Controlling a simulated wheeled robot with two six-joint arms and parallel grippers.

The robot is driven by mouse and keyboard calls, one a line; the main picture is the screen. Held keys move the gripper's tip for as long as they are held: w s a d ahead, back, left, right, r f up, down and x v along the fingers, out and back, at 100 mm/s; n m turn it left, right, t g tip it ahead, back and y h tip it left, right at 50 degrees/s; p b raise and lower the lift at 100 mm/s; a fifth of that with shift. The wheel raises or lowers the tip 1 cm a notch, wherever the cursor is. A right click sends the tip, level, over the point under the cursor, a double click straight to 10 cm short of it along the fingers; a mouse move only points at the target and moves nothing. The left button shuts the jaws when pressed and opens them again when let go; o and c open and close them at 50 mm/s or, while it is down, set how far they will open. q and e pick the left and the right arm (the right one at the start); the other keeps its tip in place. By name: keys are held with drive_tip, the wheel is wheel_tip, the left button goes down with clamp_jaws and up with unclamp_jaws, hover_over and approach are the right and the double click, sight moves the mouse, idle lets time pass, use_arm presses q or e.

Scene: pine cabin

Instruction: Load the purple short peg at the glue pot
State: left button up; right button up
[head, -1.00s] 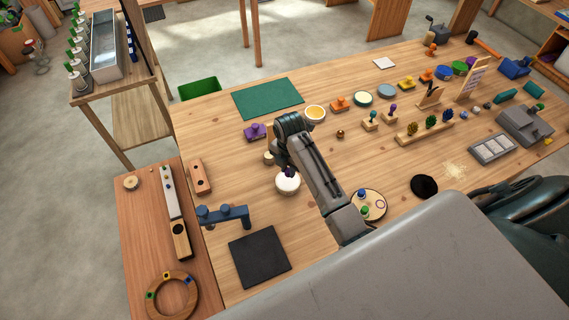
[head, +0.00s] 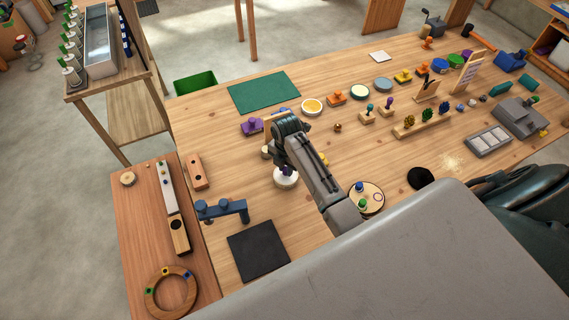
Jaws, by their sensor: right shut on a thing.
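The purple peg (head: 286,170) shows as a small dark purple piece at the top of the white round glue pot (head: 285,180). My right gripper (head: 287,165) is at the pot, shut on the purple peg. My right arm comes in from the lower right and covers most of the gripper and part of the pot. I cannot tell how deep the peg sits in the pot's opening. My left gripper is not in view.
A purple-handled stamp (head: 252,126) and an orange-filled bowl (head: 312,107) stand beyond the arm. A blue clamp-like fixture (head: 222,208) and a dark square mat (head: 258,250) lie to the left. A round wooden disc (head: 367,203) with small pegs is to the right.

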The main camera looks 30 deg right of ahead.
drive_tip(key=shift+w+f, duration=0.2)
drive_tip(key=shift+f, duration=0.05)
drive_tip(key=shift+s+f, duration=0.1)
drive_tip(key=shift+f, duration=0.35)
idle(1.8)
drive_tip(key=shift+r, duration=3.55)
